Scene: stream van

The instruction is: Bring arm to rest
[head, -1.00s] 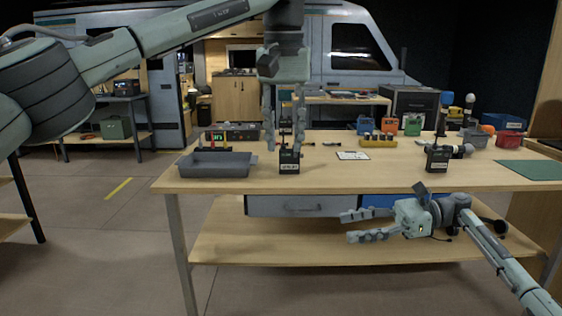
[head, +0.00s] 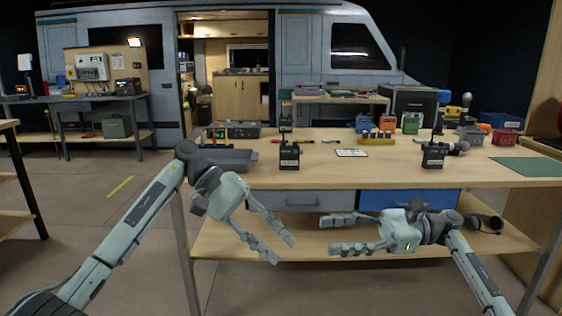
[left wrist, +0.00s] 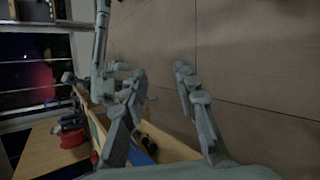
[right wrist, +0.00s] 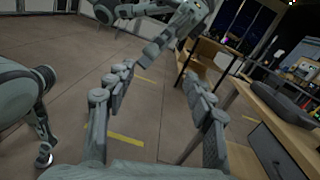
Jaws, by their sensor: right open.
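My left gripper (head: 281,250) is in front of the table's left part, below the tabletop level, with its fingers apart and nothing between them. In the left wrist view its two fingers (left wrist: 160,85) are spread with floor between them. My right gripper (head: 333,234) is in front of the drawers, fingers pointing left, open and empty. In the right wrist view its fingers (right wrist: 155,95) are spread, with floor and my left arm beyond. A black radio (head: 289,156) stands upright on the table, clear of both grippers.
The wooden table (head: 330,176) has a grey tray (head: 235,161), a second radio (head: 433,155), a battery holder (head: 377,139) and a green mat (head: 530,166). Under it are a grey drawer (head: 300,201), a blue drawer (head: 400,199) and a lower shelf (head: 300,246).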

